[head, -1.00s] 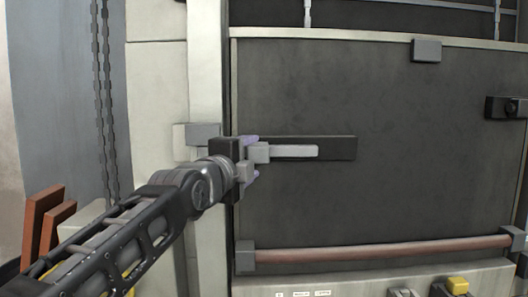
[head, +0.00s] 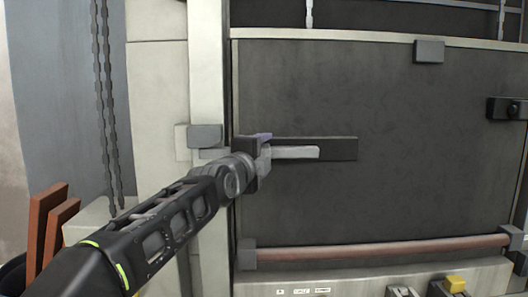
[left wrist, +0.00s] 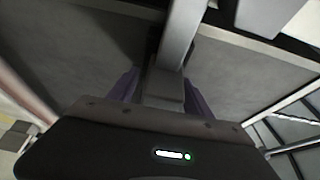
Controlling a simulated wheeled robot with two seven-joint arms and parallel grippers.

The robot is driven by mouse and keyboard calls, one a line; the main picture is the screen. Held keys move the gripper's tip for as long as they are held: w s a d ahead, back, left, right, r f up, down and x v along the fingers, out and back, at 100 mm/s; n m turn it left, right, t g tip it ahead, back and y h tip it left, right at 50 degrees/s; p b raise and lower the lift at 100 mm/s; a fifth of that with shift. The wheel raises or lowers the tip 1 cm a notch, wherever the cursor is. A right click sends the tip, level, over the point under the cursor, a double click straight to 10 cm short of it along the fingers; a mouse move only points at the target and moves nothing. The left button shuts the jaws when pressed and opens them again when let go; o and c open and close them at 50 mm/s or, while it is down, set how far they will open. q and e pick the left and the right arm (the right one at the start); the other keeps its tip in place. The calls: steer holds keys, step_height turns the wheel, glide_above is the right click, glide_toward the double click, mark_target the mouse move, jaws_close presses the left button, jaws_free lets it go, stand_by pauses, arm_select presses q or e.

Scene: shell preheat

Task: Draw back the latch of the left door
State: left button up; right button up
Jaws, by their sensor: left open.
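The left door (head: 400,105) is a large dark panel. Its latch is a light grey bar (head: 298,153) lying level on a dark backing plate (head: 340,148) at the door's left edge. Left of my gripper, a grey piece shows under a grey block (head: 205,136) on the pale frame post. My left gripper (head: 264,149) is at the bar's left part and hides it there. In the left wrist view, its purple fingers (left wrist: 163,93) stand open on either side of a grey block (left wrist: 163,84) of the latch. I cannot tell whether they touch it. My right gripper is out of view.
A reddish rail (head: 380,251) runs along the door's lower edge. A dark box (head: 507,108) sits on the right and a grey block (head: 429,51) at the top edge. Chains (head: 106,100) hang at left. Brown slabs (head: 45,235) stand at lower left.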

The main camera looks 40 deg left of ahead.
arm_select(q)
steer(key=shift+c, duration=0.4)
jaws_close()
steer(key=shift+f, duration=0.1)
stand_by(0.8)
